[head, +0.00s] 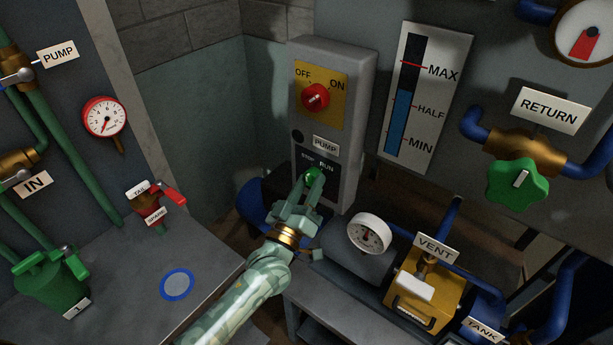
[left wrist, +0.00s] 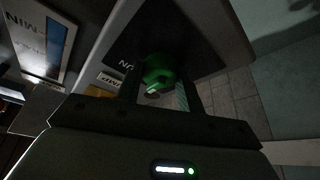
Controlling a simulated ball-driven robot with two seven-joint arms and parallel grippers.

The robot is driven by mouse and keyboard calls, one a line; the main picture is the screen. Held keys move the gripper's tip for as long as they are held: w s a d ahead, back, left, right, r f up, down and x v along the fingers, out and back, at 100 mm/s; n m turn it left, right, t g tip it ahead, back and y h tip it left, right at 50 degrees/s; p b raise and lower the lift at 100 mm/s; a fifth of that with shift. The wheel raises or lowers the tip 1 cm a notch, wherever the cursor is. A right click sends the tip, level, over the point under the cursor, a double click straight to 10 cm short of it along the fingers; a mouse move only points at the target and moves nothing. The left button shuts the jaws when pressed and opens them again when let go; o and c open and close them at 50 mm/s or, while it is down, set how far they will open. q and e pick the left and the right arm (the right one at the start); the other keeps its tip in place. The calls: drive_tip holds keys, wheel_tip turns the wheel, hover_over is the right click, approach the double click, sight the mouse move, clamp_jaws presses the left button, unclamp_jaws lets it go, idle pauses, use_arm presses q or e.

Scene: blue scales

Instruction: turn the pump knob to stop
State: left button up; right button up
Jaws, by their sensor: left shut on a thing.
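The pump knob (head: 312,174) is a small green knob low on the front of a grey control box (head: 362,90), below a PUMP label (head: 326,145). RUN is readable above it; the word to its left is small and hard to read. My left gripper (head: 309,186) is at the knob, its fingers shut around it. In the left wrist view the green knob (left wrist: 158,70) sits between the two fingers, with a pale mark on its near face. The fingers hide part of the knob, so its exact setting is hard to tell. My right gripper is in neither view.
A red OFF/ON switch (head: 316,97) on a yellow plate is above the knob. A level gauge (head: 426,98) and a green RETURN valve (head: 517,183) are to the right. A white dial (head: 369,232) and a yellow VENT box (head: 431,290) stand right of my forearm.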

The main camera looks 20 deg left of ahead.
use_arm(q)
drive_tip(key=n+p, duration=0.1)
drive_tip(key=n+y+p, duration=0.1)
drive_tip(key=n, duration=0.1)
drive_tip(key=n+y+p, duration=0.1)
drive_tip(key=n, duration=0.1)
drive_tip(key=shift+d+r+g+p, duration=0.1)
drive_tip(key=shift+r+g+p, duration=0.2)
drive_tip(key=shift+g+p, duration=0.1)
drive_tip(key=shift+f+n+y+p, duration=0.1)
drive_tip(key=shift+n+y+p, duration=0.2)
drive_tip(key=shift+n+p, duration=0.4)
drive_tip(key=shift+f+n, duration=0.1)
drive_tip(key=shift+n, duration=0.2)
drive_tip(key=o, duration=1)
drive_tip(key=shift+s, duration=0.15)
drive_tip(key=v, duration=1.6)
drive_tip(key=shift+s+r, duration=0.15)
drive_tip(key=shift+r, duration=0.15)
